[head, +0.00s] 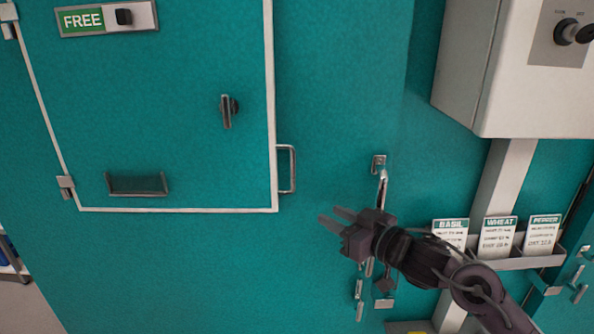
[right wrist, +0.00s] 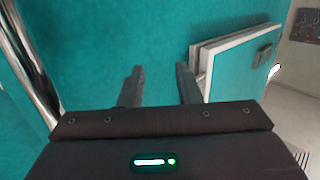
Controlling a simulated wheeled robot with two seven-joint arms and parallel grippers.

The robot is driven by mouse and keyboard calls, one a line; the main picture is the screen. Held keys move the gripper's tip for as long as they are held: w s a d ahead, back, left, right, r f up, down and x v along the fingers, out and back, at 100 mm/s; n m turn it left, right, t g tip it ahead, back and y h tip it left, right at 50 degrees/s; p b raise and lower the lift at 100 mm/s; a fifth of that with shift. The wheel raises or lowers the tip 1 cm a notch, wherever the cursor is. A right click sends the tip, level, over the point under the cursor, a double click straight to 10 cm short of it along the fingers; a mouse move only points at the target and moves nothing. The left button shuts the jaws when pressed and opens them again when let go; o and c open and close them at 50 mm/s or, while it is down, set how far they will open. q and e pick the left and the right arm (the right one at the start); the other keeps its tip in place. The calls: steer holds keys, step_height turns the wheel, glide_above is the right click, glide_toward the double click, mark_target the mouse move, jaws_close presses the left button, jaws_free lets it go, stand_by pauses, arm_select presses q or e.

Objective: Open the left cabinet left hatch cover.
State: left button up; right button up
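The teal hatch cover (head: 180,140), edged in white, fills the upper left of the head view, with hinges on its left side. It carries a dark turn latch (head: 229,110), a lower pull handle (head: 137,190) and a metal handle (head: 287,168) at its right edge. My right gripper (head: 332,217) is open and empty, right of and below the cover's lower right corner, apart from it. In the right wrist view its fingers (right wrist: 159,70) are spread, with a white-edged panel (right wrist: 235,65) beyond at right. I cannot tell whether the cover is ajar. My left gripper is not in view.
A tall metal door handle (head: 382,190) stands behind my right wrist. A grey control box (head: 520,75) juts out at upper right. A rack (head: 525,260) holds cards labelled basil, wheat and another. The teal surface below the cover is clear.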

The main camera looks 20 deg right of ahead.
step_height(320, 180, up, 10)
steer(key=s+a+n+g+y, duration=0.2)
steer(key=n+y, duration=0.1)
steer(key=y, duration=0.2)
steer(key=p+x, duration=0.1)
steer(key=x, duration=0.1)
steer(key=p+x, duration=0.1)
steer(key=x, duration=0.1)
steer(key=p+x, duration=0.1)
steer(key=x, duration=0.1)
steer(key=shift+w+d, duration=0.1)
steer(key=shift+w, duration=0.4)
steer(key=shift+w+a+f, duration=0.2)
steer(key=shift+w+a, duration=0.2)
jaws_close()
